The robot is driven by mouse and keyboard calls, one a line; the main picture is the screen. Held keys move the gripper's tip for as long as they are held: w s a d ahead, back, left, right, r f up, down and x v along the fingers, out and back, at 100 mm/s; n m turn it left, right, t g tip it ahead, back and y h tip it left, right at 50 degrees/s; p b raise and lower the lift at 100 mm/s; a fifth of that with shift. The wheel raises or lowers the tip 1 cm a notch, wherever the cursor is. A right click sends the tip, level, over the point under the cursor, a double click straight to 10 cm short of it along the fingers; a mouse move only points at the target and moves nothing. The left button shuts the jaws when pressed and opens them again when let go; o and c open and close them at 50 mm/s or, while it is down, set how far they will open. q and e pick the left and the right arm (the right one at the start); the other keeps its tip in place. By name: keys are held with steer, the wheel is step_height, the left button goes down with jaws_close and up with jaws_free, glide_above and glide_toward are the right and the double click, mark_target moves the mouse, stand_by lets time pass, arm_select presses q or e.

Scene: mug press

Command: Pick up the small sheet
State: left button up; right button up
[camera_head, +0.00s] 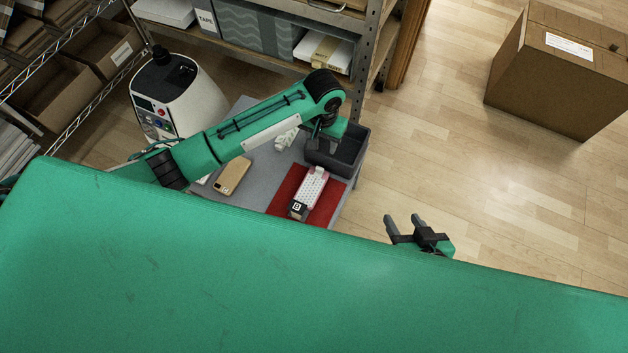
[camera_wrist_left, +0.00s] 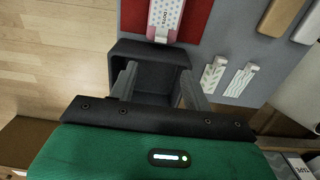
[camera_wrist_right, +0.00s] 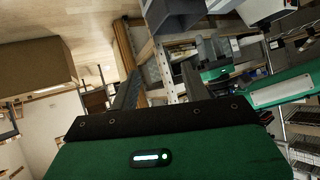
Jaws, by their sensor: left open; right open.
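I cannot tell which item is the small sheet. Two small white patterned pieces (camera_wrist_left: 227,77) lie apart on the grey table (camera_wrist_left: 250,35) in the left wrist view; in the head view white pieces (camera_head: 286,139) show beside my left arm. A white and pink patterned item (camera_head: 311,186) lies on a red mat (camera_head: 328,206). My left gripper (camera_head: 328,137) is open above a dark grey bin (camera_head: 353,150); its fingers (camera_wrist_left: 157,82) show nothing between them. My right gripper (camera_head: 404,221) is open and empty, right of the table, over the floor.
A tan case (camera_head: 233,175) lies on the table left of the mat. A white machine (camera_head: 180,95) stands behind at the left. A metal shelf (camera_head: 368,60) rises behind the bin. A cardboard box (camera_head: 560,75) stands at the back right. The floor between is clear.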

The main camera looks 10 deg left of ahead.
arm_select(q)
steer(key=b, duration=0.2)
glide_above(319, 169)
steer(key=f, duration=0.7)
steer(key=shift+w+d+f, duration=0.15)
steer(key=shift+w+f, duration=0.05)
steer(key=shift+w, duration=0.1)
steer(key=shift+f, duration=0.4)
steer(key=f+b, duration=0.1)
steer(key=f, duration=0.2)
steer(key=f+b, duration=0.1)
steer(key=f, duration=0.1)
steer(key=shift+s+b, duration=0.3)
steer(key=shift+s, duration=0.05)
steer(key=shift+f, duration=0.1)
jaws_close()
arm_select(e)
steer(key=w+a+r+t+y, duration=0.1)
steer(key=w+r+t, duration=0.3)
steer(key=r+t, duration=0.5)
step_height(319, 169, up, 2)
steer(key=shift+w+r+m+t+y, duration=0.15)
steer(key=shift+w+m+t+y, duration=0.2)
steer(key=shift+y, duration=0.35)
